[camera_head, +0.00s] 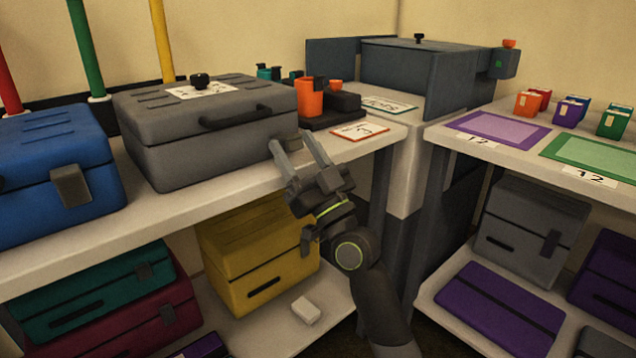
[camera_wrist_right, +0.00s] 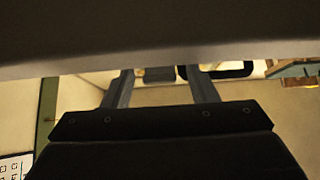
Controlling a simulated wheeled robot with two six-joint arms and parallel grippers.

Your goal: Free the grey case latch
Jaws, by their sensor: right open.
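The grey case (camera_head: 215,150) stands closed on the left counter in the head view, with a black handle (camera_head: 248,117) on its front. My right gripper (camera_head: 294,144) is open and empty in front of the case's right end, fingers pointing towards it. In the right wrist view a small grey block (camera_wrist_right: 158,74), which looks like the case's latch, lies beyond and between the tips of my right gripper (camera_wrist_right: 160,78). The handle (camera_wrist_right: 218,70) shows beside it. In the head view the latch is hidden or merges with the fingers. I cannot tell whether the fingers touch it. My left gripper is out of view.
A blue case (camera_head: 55,160) stands left of the grey one. An orange cup (camera_head: 309,98) and a numbered card (camera_head: 358,131) are to its right. Lower shelves hold a yellow case (camera_head: 255,255) and others. A second counter (camera_head: 510,165) stands at the right.

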